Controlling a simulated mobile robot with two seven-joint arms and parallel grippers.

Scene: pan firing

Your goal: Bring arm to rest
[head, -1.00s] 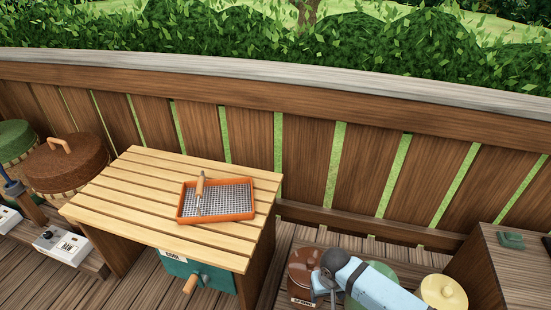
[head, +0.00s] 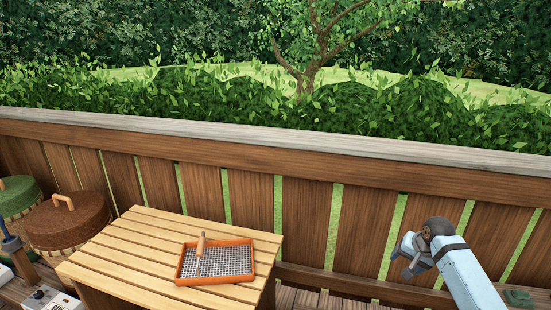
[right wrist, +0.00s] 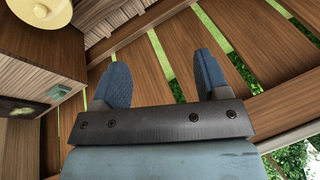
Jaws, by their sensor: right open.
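My right gripper (head: 402,262) is raised at the right of the head view, in front of the wooden fence. Its light blue arm comes in from the lower right corner. In the right wrist view the two blue-grey fingers (right wrist: 163,75) stand apart with nothing between them. Fence boards and green gaps show behind them. My left gripper does not show in either view.
A slatted wooden table (head: 130,245) bears an orange-rimmed mesh tray (head: 215,279) with a wooden-handled tool (head: 200,250) on it. Lidded baskets, one brown (head: 66,222) and one green (head: 17,195), stand at left. A pale yellow lid (right wrist: 45,12) shows in the wrist view.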

